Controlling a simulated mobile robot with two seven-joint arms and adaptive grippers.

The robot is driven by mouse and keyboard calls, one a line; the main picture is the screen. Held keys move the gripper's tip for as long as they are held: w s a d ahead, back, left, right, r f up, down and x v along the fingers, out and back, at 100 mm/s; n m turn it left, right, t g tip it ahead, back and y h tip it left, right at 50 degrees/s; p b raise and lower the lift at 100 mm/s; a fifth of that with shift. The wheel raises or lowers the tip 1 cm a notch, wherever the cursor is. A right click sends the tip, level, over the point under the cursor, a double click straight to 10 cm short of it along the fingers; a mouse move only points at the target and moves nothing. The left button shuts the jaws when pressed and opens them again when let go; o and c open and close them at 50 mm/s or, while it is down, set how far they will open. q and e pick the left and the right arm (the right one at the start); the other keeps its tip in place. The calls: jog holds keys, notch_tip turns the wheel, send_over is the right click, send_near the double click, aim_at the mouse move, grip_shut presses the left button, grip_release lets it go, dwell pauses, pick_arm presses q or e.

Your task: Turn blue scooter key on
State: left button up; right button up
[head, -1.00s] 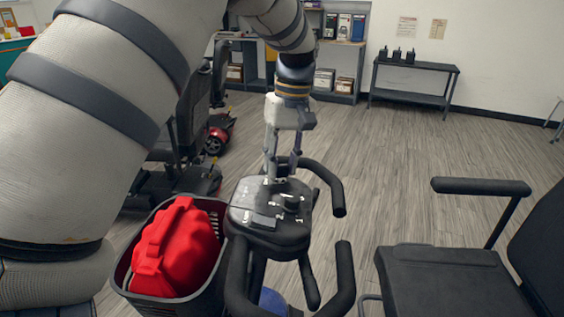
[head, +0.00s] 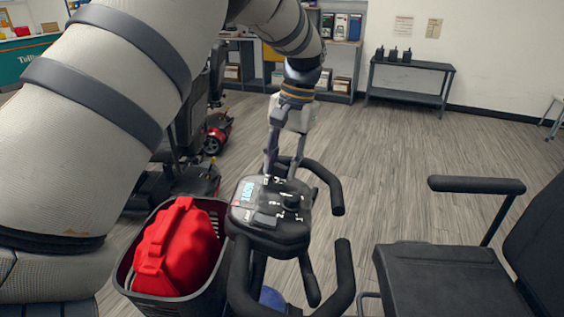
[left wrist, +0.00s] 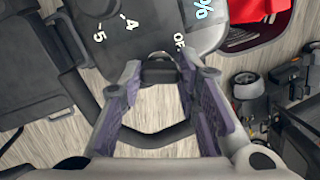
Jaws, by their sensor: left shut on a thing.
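The scooter's black console (head: 268,236) stands in the middle of the head view, with a dial and a display (head: 248,190) that is lit light blue. Below it a bit of blue body (head: 272,298) shows. My left gripper (head: 281,177) reaches down to the console's far edge. In the left wrist view, my left gripper (left wrist: 160,67) has its fingertips on either side of a small dark key (left wrist: 160,74) at the console edge, beside the letters "OF". A lit "%" (left wrist: 204,12) shows there too. My fingers mostly hide the key in the head view. My right gripper is out of view.
A black basket (head: 125,272) with a red bag (head: 178,248) hangs left of the console. Black handlebars (head: 335,190) curve around it. A black seat (head: 440,280) with an armrest is at right. Another scooter (head: 217,132) stands behind at left.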

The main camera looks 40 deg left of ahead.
pick_arm(q)
jog(key=shift+m, duration=1.1)
jog(key=o, duration=1.2)
jog(key=shift+c, duration=0.2)
jog(key=shift+r, duration=0.1)
notch_tip(320, 180, up, 12)
jog(key=w+d, duration=0.1)
jog(key=w, duration=0.1)
jog(key=shift+d+f, duration=0.2)
jog(key=shift+d, duration=0.1)
